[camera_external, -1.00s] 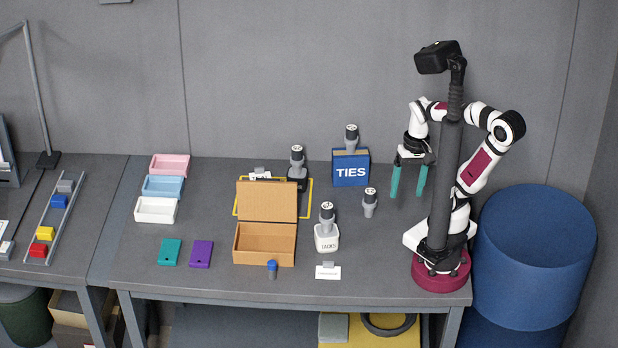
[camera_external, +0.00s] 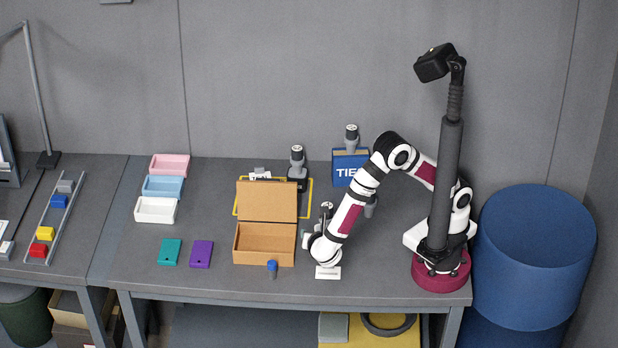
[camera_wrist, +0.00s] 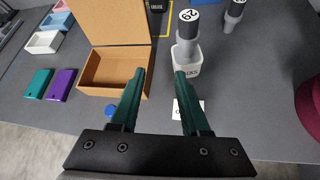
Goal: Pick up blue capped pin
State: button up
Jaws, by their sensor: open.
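The blue capped pin (camera_external: 272,269) stands near the table's front edge, just in front of the open cardboard box. Its cap is blue and its short body is grey. In the wrist view only part of the blue cap (camera_wrist: 109,113) shows, beside the left finger, which hides the rest. My gripper (camera_wrist: 160,75) is open and empty, with its two dark green fingers apart. The pin lies outside the gap, to the left. In the external view my wrist is right of the pin, and my fingers are hidden.
The open cardboard box (camera_external: 264,259) stands behind the pin. A white card (camera_external: 328,273) lies under my wrist. Purple (camera_external: 201,254) and teal (camera_external: 170,252) pieces lie left.

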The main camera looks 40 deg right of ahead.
aim_at(272, 269)
jog(key=s+a+f+n+t+y, duration=0.4)
jog(key=s+a+f+n+y, duration=0.15)
jog(key=s+a+n, duration=0.35)
jog(key=shift+m+h, duration=0.25)
jog(key=shift+m, duration=0.05)
jog(key=x, duration=1.1)
jog(key=a+x, duration=0.1)
jog(key=x, duration=0.5)
jog(key=shift+w+a+f, duration=0.1)
jog(key=shift+f, duration=0.1)
grip_shut()
